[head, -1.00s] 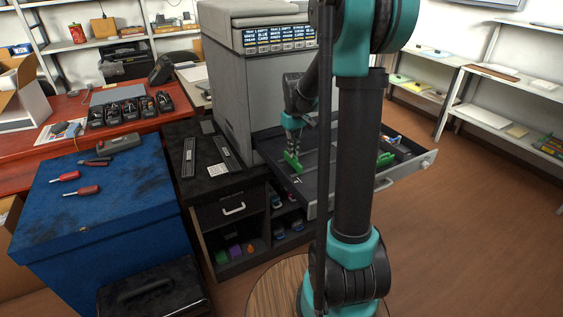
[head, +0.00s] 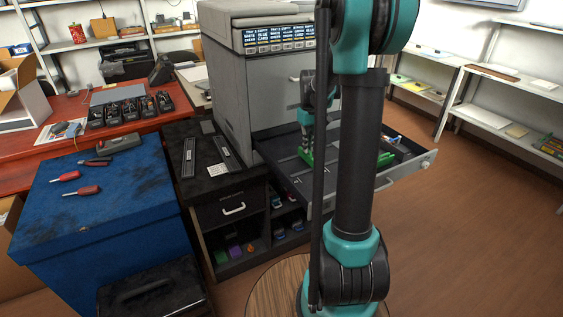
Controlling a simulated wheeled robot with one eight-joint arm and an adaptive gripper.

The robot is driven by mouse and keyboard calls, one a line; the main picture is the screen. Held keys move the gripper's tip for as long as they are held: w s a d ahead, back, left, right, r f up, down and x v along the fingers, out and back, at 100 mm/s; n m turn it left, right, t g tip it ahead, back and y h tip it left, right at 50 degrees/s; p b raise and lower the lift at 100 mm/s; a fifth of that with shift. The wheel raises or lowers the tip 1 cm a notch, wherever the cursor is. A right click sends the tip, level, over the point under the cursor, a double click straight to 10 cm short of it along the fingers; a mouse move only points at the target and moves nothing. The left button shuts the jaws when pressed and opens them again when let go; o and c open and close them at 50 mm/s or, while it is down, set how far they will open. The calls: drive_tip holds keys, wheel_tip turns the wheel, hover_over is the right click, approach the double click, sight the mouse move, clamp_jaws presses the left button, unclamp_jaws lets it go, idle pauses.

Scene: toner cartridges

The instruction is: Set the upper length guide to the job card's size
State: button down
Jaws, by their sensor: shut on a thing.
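The printer's open grey drawer (head: 407,181) extends to the right and holds green guides. My gripper (head: 305,150) points down into the drawer and is shut on a green length guide (head: 304,157) at its left rear part. A second green piece (head: 386,159) shows right of my arm column. My arm hides the middle of the drawer. A small white card (head: 217,170) lies on the black cabinet left of the drawer; its text is too small to read, and I cannot tell whether it is the job card.
The grey printer (head: 232,85) stands behind the drawer, with a lit display (head: 278,39) on its upper front. A blue chest (head: 110,200) with screwdrivers stands at the left. The floor (head: 470,230) on the right is clear.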

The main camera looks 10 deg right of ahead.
drive_tip(key=shift+w+d, duration=0.65)
drive_tip(key=shift+d, duration=1.3)
drive_tip(key=shift+w+d, duration=0.6)
drive_tip(key=shift+d, duration=1.3)
drive_tip(key=shift+w+d, duration=0.65)
drive_tip(key=shift+d, duration=1.3)
drive_tip(key=c, duration=1.8)
unclamp_jaws()
wheel_tip(320, 180, up, 7)
drive_tip(key=shift+a, duration=0.1)
